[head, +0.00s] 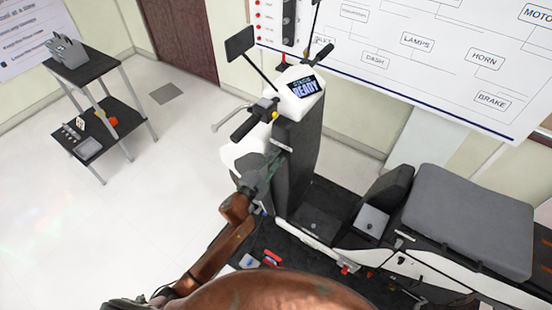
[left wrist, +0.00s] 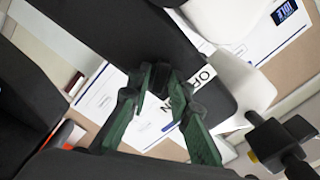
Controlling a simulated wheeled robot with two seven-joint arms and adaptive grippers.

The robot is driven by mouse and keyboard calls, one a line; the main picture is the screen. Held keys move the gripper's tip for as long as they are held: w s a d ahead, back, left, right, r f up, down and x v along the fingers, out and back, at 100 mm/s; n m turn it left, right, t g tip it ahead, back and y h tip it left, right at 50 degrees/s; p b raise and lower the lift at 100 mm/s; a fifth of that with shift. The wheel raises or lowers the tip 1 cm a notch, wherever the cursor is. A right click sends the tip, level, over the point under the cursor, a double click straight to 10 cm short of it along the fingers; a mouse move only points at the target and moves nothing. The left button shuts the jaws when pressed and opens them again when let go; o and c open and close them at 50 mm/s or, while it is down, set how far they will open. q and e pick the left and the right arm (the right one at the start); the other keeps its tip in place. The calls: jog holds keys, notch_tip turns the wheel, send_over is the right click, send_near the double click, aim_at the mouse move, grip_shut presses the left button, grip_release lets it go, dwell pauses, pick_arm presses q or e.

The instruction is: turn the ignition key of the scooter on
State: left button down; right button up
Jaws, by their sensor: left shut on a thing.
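My left gripper (head: 276,167) is at the near left side of this column, below the handlebar. In the left wrist view, the green fingers of my left gripper (left wrist: 160,84) come together at the dark column (left wrist: 120,32), shut on a small dark piece, seemingly the ignition key. The fingers hide most of it, so its turn angle cannot be told. My right gripper is not in view.
The handlebar's left grip (head: 248,122) and a mirror (head: 240,42) are above my left gripper. The scooter's grey seat (head: 470,220) is at the right. A dark two-level shelf (head: 88,70) stands at the back left. The floor between shelf and scooter is free.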

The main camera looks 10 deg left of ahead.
pick_arm(q)
jog(key=c, duration=2)
grip_release()
jog(key=v, duration=1.2)
